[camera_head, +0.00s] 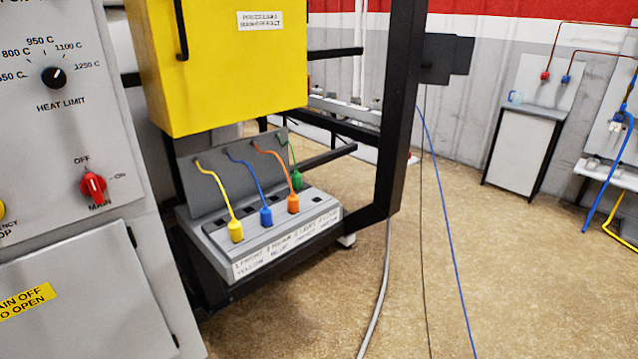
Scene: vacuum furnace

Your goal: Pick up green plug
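The green plug (297,179) stands at the right end of a row of coloured plugs on a grey socket panel (262,262) below the yellow box. A green cable (285,150) runs from its top up to the grey back plate. An orange plug (293,203) is just in front of it to the left, then a blue plug (266,216) and a yellow plug (236,230). Dark empty socket openings show on the panel, one to the right of the green plug. Neither of my grippers is in view.
A yellow box (225,70) overhangs the panel. A black frame post (398,120) stands right of it. A grey control cabinet (75,110) with a red switch (93,186) fills the left. Hanging cables cross the right side; the floor (530,270) there is open.

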